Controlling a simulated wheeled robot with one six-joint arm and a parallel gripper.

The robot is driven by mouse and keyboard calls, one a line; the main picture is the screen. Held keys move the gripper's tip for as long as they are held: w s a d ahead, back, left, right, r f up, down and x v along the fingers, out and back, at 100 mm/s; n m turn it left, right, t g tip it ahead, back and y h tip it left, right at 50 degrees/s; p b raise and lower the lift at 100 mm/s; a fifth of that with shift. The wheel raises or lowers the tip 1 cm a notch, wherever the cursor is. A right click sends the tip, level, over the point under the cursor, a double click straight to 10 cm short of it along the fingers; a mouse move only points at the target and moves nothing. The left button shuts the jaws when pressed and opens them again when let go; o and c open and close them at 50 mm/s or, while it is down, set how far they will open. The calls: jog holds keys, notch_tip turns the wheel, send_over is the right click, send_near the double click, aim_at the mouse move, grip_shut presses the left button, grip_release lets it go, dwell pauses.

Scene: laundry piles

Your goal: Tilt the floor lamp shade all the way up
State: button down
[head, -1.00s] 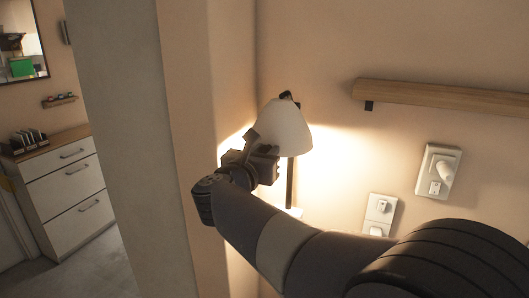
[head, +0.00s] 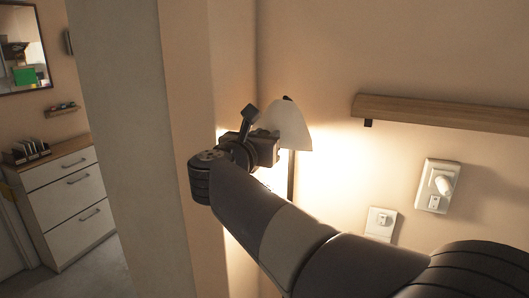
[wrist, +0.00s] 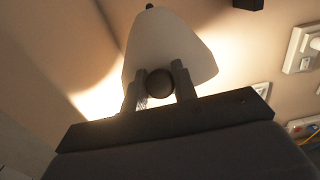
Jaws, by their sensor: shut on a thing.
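The floor lamp's white shade (head: 295,130) is lit and stands near the wall corner in the head view, on a dark pole (head: 291,180). My gripper (head: 274,150) is at the shade's left side and covers part of it. In the wrist view the shade (wrist: 165,45) widens downward and leans a little. A dark round knob (wrist: 158,83) sits in front of its lower part. My gripper's two fingers (wrist: 160,84) are on either side of this knob and hold it. The lamp's base is hidden.
A wooden wall shelf (head: 440,112) is to the right of the lamp. Wall switch plates (head: 437,187) are below it. A wall edge (head: 185,150) stands close on the left, with a white drawer cabinet (head: 70,195) beyond it.

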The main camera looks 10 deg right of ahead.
aim_at(276, 118)
jog(key=r+p, duration=0.1)
jog(key=r, duration=0.1)
jog(key=w+r+p, duration=0.1)
jog(key=r, duration=0.2)
jog(key=d+r+p, duration=0.1)
jog(key=r, duration=0.2)
jog(key=shift+w+d+p, duration=0.1)
jog(key=shift+w+p, duration=0.2)
jog(key=shift+p, duration=0.05)
jog(key=w+d+r+g+y+p, duration=0.1)
jog(key=w+d+r+g+p, duration=0.1)
jog(key=w+r+p, duration=0.2)
jog(key=shift+d+r+y+p, duration=0.3)
jog(key=shift+d+r+y, duration=0.1)
jog(key=shift+r, duration=0.65)
jog(key=c, duration=1.6)
grip_release()
jog(key=o, duration=0.3)
jog(key=shift+w+d, duration=0.15)
jog(key=shift+w, duration=0.05)
jog(key=shift+o, duration=0.7)
jog(key=shift+s, duration=0.1)
